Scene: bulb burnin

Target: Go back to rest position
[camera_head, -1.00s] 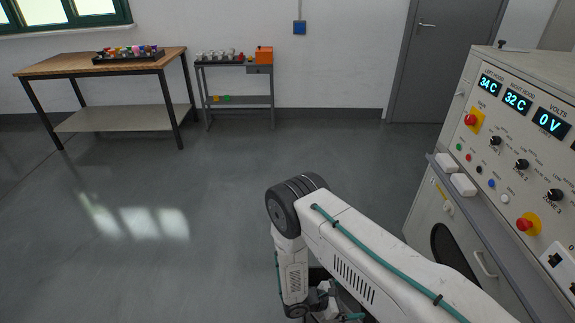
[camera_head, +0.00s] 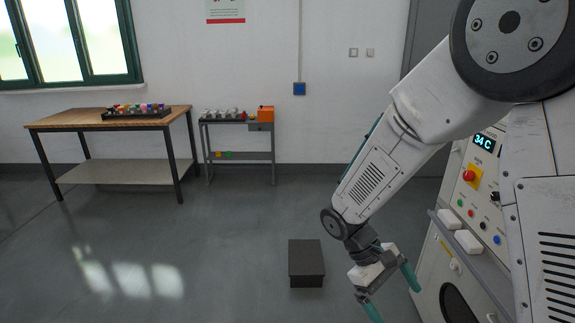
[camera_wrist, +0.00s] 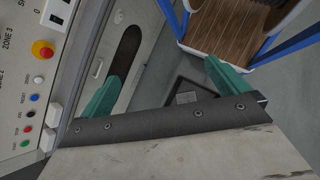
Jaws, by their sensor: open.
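My gripper (camera_head: 392,290) hangs at the end of my arm at the lower right of the head view. Its two green fingers are spread apart with nothing between them. They also show wide apart in the wrist view (camera_wrist: 160,88). The gripper is in front of the control cabinet (camera_head: 445,255), to its left, and apart from it as far as I can tell. My arm covers much of the cabinet; one display reading 34 C is visible.
A dark box (camera_head: 306,262) sits on the floor left of my gripper. A wooden workbench (camera_head: 70,121) and a small grey side table (camera_head: 240,155) stand by the far wall. A blue-framed piece with a wooden top (camera_wrist: 235,35) shows in the wrist view. The floor at left is clear.

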